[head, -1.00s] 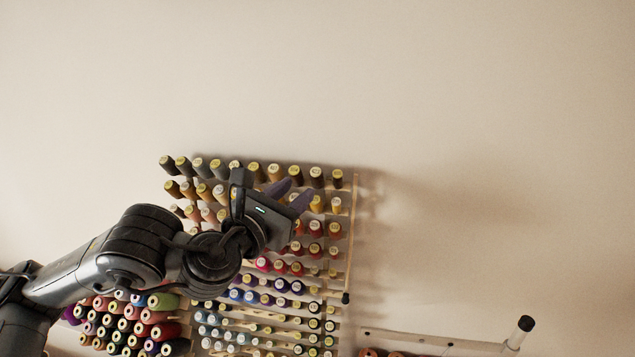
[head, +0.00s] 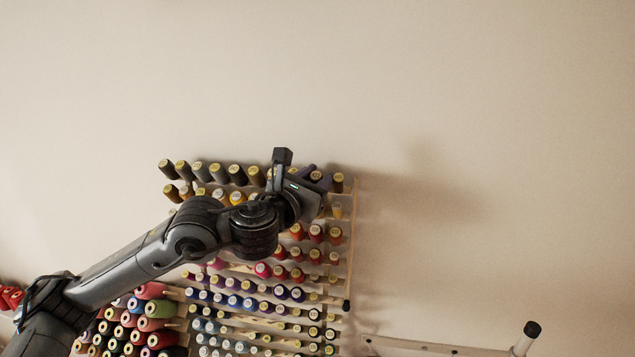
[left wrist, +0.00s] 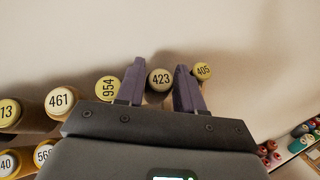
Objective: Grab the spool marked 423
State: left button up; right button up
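The spool marked 423 (left wrist: 160,79) has a pale round top and a brownish body. In the left wrist view it sits between the two purple fingers of my left gripper (left wrist: 160,72). Small gaps show between the fingers and the spool top, so the gripper looks open around it. The lower body of the spool is hidden by the gripper. My right gripper is not in view.
Spool 954 (left wrist: 107,88) stands close outside the left finger and spool 405 (left wrist: 203,71) close outside the right one. Spool 461 (left wrist: 60,101) is farther left. The wooden wall rack (head: 352,225) holds rows of spools below. The wall above is bare.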

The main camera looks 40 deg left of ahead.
pick_arm(q)
jog(key=shift+a, duration=0.1)
jog(key=shift+c, duration=0.5)
jog(key=c, duration=0.6)
jog(key=shift+r, duration=0.1)
